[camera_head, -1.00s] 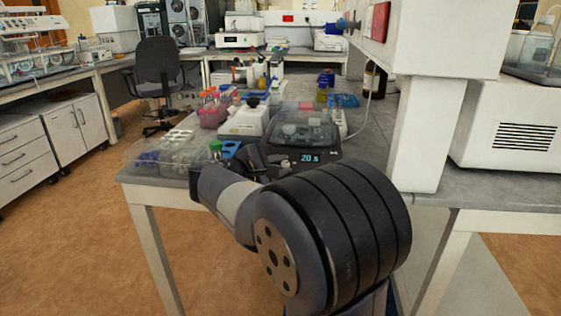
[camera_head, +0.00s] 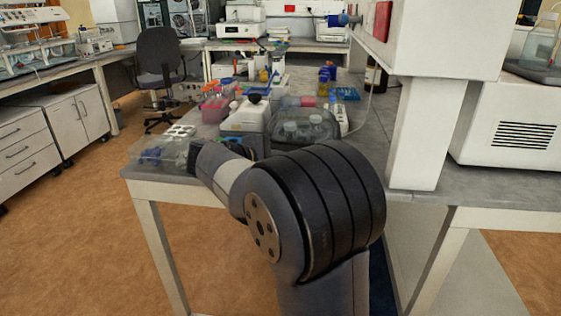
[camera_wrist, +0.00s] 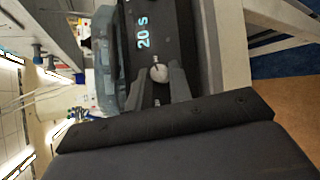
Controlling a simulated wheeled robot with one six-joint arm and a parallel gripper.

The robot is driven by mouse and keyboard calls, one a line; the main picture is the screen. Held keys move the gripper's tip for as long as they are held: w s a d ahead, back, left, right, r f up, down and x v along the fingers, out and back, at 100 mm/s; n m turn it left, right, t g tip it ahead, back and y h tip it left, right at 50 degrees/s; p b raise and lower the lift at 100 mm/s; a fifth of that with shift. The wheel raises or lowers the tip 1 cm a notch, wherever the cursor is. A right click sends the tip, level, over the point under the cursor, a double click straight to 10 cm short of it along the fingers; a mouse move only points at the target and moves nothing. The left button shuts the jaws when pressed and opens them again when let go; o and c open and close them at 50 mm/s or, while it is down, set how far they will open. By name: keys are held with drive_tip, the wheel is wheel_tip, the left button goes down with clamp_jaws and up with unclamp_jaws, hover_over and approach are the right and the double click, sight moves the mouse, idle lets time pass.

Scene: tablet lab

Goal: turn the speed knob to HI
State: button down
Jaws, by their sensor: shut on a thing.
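The speed knob (camera_wrist: 159,73) is a small, light round knob on the black front panel (camera_wrist: 158,18) of a device. A lit display on that panel reads 20 s. In the wrist view my gripper (camera_wrist: 160,80) has a finger on each side of the knob and is shut on it. Small white marks sit by the knob, too small to read. The device's clear lid (camera_head: 302,122) shows in the head view. There my arm hides the panel, the knob and my gripper.
A white instrument (camera_head: 245,118) stands left of the device, with a pink tube rack (camera_head: 217,103) beyond it. A clear rack (camera_head: 165,150) is at the bench's left end. A white pillar (camera_head: 425,135) rises at the right. Floor is clear at the left.

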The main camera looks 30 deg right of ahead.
drive_tip(key=c, duration=1.3)
unclamp_jaws()
drive_tip(key=p+v, duration=0.1)
drive_tip(key=v, duration=0.9)
drive_tip(key=shift+s+a+r, duration=0.1)
drive_tip(key=shift+s+a, duration=0.05)
drive_tip(key=shift+a, duration=0.25)
drive_tip(key=b+x, duration=0.1)
drive_tip(key=x, duration=1)
